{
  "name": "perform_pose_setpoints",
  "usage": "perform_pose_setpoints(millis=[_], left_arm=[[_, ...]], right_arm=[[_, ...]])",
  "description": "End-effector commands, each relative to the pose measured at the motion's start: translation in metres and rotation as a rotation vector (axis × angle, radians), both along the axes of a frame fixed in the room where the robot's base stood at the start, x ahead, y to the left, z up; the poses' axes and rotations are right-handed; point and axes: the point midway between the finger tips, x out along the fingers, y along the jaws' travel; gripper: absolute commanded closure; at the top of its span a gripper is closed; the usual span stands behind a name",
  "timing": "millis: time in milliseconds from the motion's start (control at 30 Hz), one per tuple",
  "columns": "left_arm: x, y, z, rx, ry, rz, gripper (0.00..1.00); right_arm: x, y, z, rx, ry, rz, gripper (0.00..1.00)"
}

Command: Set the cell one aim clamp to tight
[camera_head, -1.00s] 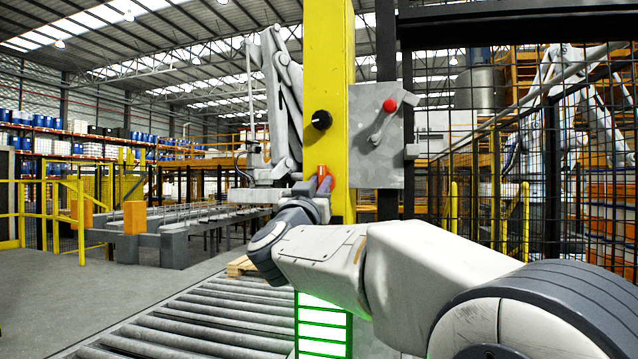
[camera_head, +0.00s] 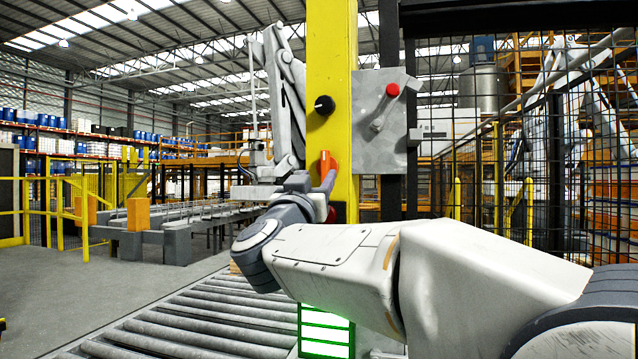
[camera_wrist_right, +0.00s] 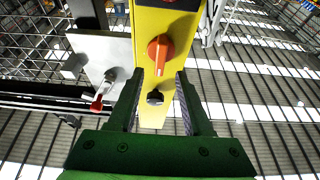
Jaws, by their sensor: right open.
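A yellow post (camera_head: 344,60) carries a black round knob (camera_head: 323,105) and, below it, an orange-red knob (camera_head: 325,160). No readable label shows which one is the aim clamp. In the right wrist view the orange knob (camera_wrist_right: 160,50) has its handle pointing down the picture, and the black knob (camera_wrist_right: 155,97) appears between my fingers. My right gripper (camera_wrist_right: 158,76) is open, with a fingertip to each side of the orange handle's end; contact cannot be told. My left gripper is out of view.
A roller conveyor (camera_head: 200,315) runs below left. A mesh fence (camera_head: 480,150) stands at right. A green-lit stack light (camera_head: 325,333) sits below my arm.

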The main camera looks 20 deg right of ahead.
Motion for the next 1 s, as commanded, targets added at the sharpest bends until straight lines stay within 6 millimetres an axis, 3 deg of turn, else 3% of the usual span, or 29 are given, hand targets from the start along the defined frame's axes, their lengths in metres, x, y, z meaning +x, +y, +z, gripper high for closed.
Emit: perform_pose_setpoints(millis=[100, 400, 867, 1000], left_arm=[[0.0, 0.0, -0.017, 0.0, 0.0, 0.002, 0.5], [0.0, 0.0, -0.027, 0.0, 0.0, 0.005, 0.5], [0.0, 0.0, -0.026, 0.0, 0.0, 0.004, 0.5], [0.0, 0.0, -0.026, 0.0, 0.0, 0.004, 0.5]], right_arm=[[-0.019, 0.014, -0.014, 0.001, -0.001, 0.005, 0.5], [-0.04, 0.027, -0.021, 0.0, 0.0, 0.001, 0.5], [-0.039, 0.027, -0.021, -0.003, 0.002, 0.004, 0.5], [-0.018, 0.04, -0.044, -0.043, 0.041, 0.099, 0.5]])
